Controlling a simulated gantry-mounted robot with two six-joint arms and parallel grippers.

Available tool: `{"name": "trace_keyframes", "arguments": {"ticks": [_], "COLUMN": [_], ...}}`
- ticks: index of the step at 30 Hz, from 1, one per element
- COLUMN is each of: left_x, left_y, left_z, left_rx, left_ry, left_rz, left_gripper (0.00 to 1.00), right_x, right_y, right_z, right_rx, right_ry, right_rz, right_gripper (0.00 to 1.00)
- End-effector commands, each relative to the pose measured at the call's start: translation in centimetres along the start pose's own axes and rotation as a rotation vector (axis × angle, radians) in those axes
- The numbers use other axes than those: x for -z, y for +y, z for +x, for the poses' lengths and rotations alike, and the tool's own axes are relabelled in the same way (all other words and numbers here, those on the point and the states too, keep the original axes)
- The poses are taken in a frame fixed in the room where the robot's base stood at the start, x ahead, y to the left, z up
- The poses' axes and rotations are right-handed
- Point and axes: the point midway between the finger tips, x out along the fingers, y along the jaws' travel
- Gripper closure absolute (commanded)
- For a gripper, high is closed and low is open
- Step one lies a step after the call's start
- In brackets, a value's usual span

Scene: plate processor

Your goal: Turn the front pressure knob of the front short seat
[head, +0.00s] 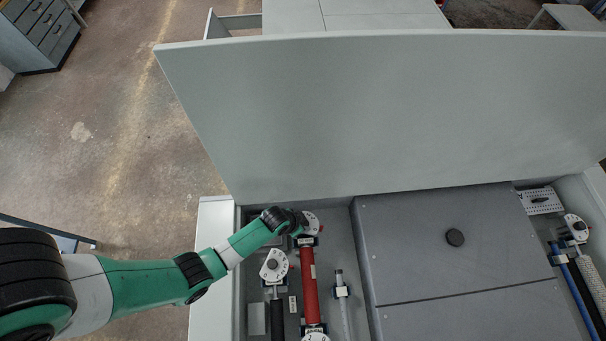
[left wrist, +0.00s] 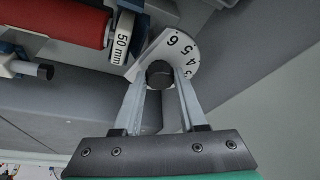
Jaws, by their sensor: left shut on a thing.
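In the left wrist view, a black round knob (left wrist: 160,74) sits in front of a white numbered dial plate (left wrist: 178,48). My left gripper (left wrist: 161,82) is shut on this knob, one finger on each side. My right gripper is not in view.
A second white dial (head: 273,265) stands close by at the end of a black roller (head: 278,321). A large raised lid (head: 400,115) rises behind the bay. A grey cover (head: 420,260) lies to the right, with more rollers and a dial (head: 577,227) beyond.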

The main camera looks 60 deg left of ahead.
Motion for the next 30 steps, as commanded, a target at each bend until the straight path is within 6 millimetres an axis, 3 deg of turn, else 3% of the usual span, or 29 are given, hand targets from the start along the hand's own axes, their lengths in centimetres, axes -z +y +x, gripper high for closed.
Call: {"name": "trace_keyframes", "arguments": {"ticks": [7, 18, 26, 27, 30], "left_x": [0.03, 0.02, 0.02, 0.02, 0.02], "left_y": [0.06, 0.20, 0.16, 0.16, 0.16], "left_z": [-0.02, 0.03, 0.03, 0.03, 0.03], "left_rx": [0.009, 0.104, 0.107, 0.107, 0.107], "left_ry": [-0.001, -0.001, 0.000, 0.000, 0.000], "left_rz": [-0.022, -0.250, -0.258, -0.258, -0.258], "left_gripper": [1.00, 1.00, 1.00, 0.57, 0.39], "right_x": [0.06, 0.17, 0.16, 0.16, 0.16], "right_y": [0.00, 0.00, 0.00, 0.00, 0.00], "right_z": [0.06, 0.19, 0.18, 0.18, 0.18], "right_rx": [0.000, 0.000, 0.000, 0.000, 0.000], "right_ry": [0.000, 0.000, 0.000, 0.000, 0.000], "right_rz": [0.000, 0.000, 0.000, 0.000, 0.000], "right_gripper": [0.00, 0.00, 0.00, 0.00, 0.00]}}
